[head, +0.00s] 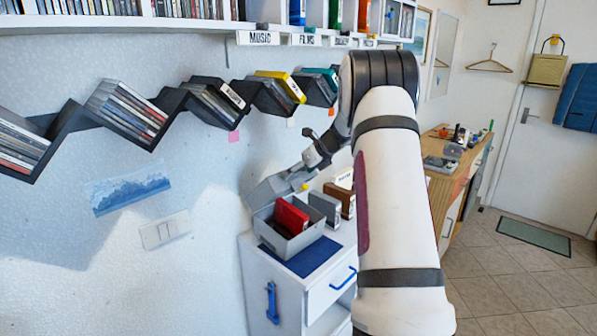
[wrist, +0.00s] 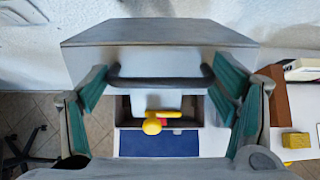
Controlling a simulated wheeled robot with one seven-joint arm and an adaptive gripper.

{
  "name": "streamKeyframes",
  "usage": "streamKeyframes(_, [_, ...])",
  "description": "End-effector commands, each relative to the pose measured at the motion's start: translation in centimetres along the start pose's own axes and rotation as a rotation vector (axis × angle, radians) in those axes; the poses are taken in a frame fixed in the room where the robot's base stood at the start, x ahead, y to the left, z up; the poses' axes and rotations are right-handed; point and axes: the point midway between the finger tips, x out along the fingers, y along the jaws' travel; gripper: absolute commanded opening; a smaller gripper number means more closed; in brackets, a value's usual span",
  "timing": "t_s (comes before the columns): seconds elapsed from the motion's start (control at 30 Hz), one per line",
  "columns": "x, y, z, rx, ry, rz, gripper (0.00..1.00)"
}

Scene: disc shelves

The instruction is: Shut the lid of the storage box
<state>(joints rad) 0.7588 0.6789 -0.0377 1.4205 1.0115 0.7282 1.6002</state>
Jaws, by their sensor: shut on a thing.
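The grey storage box (head: 267,232) stands on a white cabinet with its lid (head: 272,189) raised. A red case (head: 291,215) sits inside the box. In the wrist view the lid (wrist: 160,48) fills the top, with a dark handle bar (wrist: 160,82) across it. My gripper (head: 309,166) is at the raised lid in the head view. In the wrist view my gripper (wrist: 160,84) has its teal-padded fingers at the two ends of the bar, shut on it. A yellow knob (wrist: 152,126) shows below the bar. The box interior is partly hidden.
A blue mat (head: 300,257) lies in front of the box. A grey case (head: 325,207) and a brown box (head: 342,199) stand beside it. Zigzag disc shelves (head: 130,114) hang on the wall above. A wooden counter (head: 446,178) stands further right.

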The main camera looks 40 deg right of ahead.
Motion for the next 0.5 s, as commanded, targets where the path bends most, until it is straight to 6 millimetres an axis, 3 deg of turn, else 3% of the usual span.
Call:
streamKeyframes(0.27, [-0.06,-0.03,0.05,0.001,-0.001,-0.001,0.3])
streamKeyframes(0.3, [-0.06,-0.03,0.05,0.001,-0.001,-0.001,0.84])
streamKeyframes(0.33, [-0.06,-0.03,0.04,0.001,-0.001,-0.001,0.9])
streamKeyframes(0.5, [-0.08,-0.08,0.01,0.001,0.0,-0.002,0.9])
